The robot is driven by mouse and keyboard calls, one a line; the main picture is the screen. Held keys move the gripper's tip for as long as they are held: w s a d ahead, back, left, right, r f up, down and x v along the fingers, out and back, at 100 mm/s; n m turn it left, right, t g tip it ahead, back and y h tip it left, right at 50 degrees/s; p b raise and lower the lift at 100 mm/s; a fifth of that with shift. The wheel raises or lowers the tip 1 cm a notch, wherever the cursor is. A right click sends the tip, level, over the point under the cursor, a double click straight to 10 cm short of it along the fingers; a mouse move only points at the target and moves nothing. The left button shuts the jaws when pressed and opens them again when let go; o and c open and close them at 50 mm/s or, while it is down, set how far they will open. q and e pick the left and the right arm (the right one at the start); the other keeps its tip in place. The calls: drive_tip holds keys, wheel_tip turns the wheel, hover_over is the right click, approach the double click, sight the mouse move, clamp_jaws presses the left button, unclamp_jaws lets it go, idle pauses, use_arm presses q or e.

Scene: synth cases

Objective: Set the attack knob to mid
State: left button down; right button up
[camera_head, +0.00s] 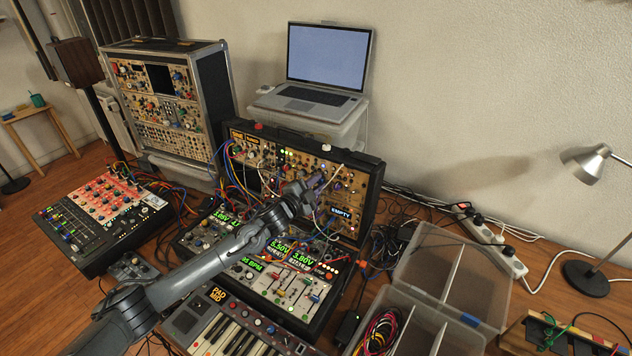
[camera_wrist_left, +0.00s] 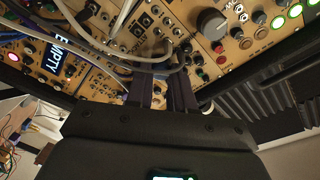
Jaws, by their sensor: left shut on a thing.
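My left gripper (camera_head: 314,186) reaches in from the left to the tan front panel (camera_head: 346,211) of the open synth case at the back middle. In the left wrist view its two dark fingers (camera_wrist_left: 168,92) are close together against the panel and shut on a small knob there, which I take to be the attack knob. The knob is almost wholly hidden by the fingers and by grey cables (camera_wrist_left: 150,66) crossing in front of them. My right gripper is in neither view.
Patch cables hang around the fingers. A large grey knob (camera_wrist_left: 212,23) and lit round buttons (camera_wrist_left: 277,22) are nearby on the panel. A laptop (camera_head: 322,70) stands behind the case. A keyboard (camera_head: 232,335) and a clear divided box (camera_head: 412,318) are in front.

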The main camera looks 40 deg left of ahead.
use_arm(q)
drive_tip(key=m, duration=0.3)
drive_tip(key=shift+r+m+p, duration=0.1)
drive_tip(key=shift+m+p, duration=0.2)
drive_tip(key=shift+p, duration=0.1)
drive_tip(key=shift+m+g, duration=0.3)
drive_tip(key=shift+m, duration=1.2)
drive_tip(key=c, duration=1)
unclamp_jaws()
drive_tip(key=shift+s, duration=0.1)
drive_tip(key=shift+s+d+r+p, duration=0.15)
drive_tip(key=shift+s+p, duration=0.1)
drive_tip(key=shift+s, duration=1.5)
drive_tip(key=shift+s+a+r+p, duration=0.1)
drive_tip(key=shift+s+r+p, duration=0.1)
drive_tip(key=shift+s, duration=1.55)
drive_tip(key=shift+s+d+r+p, duration=0.15)
drive_tip(key=shift+s+p, duration=0.1)
drive_tip(key=shift+s, duration=1.5)
